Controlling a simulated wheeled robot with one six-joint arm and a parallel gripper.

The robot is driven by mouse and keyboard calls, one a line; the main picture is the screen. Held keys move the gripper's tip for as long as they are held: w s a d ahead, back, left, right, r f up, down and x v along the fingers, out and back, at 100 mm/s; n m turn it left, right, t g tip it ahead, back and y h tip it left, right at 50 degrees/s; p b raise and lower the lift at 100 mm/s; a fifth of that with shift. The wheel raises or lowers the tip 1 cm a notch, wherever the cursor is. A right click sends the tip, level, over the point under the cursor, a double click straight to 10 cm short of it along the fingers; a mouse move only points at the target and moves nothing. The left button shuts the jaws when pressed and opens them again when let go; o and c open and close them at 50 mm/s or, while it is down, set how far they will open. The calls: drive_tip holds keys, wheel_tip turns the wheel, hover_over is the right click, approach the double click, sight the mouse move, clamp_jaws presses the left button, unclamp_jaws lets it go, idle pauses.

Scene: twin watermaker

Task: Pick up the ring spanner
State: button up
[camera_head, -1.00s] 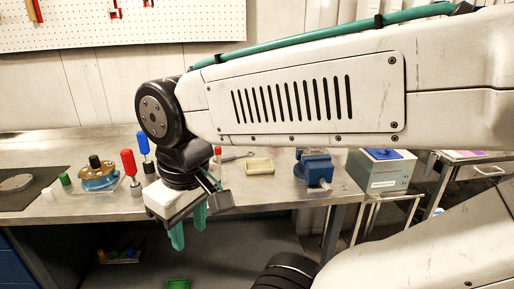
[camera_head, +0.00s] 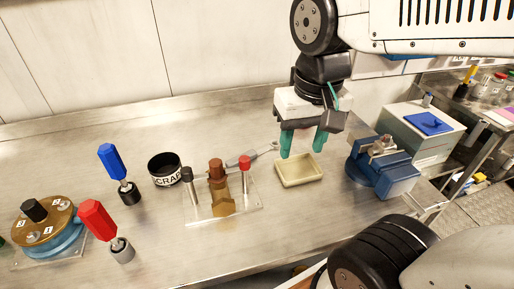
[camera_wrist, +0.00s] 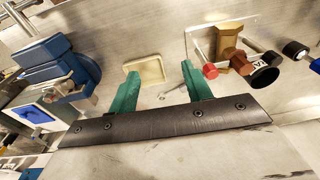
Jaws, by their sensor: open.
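The ring spanner (camera_head: 262,151) lies on the metal bench in the head view, behind the clear stand and left of the cream tray. It points up to the right, and its lower left part is partly behind the stand's red-topped post. My gripper (camera_head: 302,150) is open and empty, with green fingers hanging down above the bench to the right of the spanner, by the tray's back edge. In the wrist view my gripper (camera_wrist: 159,74) has its fingers apart; a small metallic piece, perhaps the spanner, shows between them near the dark palm bar, the rest hidden.
The cream tray (camera_head: 300,171) and blue vise (camera_head: 386,170) stand at the right. The clear stand (camera_head: 247,205) with brown fitting, SCRAP cup (camera_head: 164,169), blue screwdriver (camera_head: 112,161), red screwdriver (camera_head: 97,219) and round brown-topped device (camera_head: 46,222) stand left. The back bench is clear.

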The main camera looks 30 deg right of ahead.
drive_tip(key=w+f+m, duration=0.2)
drive_tip(key=w+m, duration=0.4)
drive_tip(key=w, duration=0.4)
drive_tip(key=m+g, duration=0.1)
drive_tip(key=m, duration=0.7)
hover_over(248, 154)
drive_tip(key=f, duration=0.7)
drive_tip(key=shift+w, duration=0.2)
drive_tip(key=shift+w+f, duration=0.1)
drive_tip(key=shift+f, duration=0.3)
drive_tip(key=f, duration=0.7)
drive_tip(key=shift+s+f, duration=0.1)
drive_tip(key=shift+s, duration=0.1)
clamp_jaws()
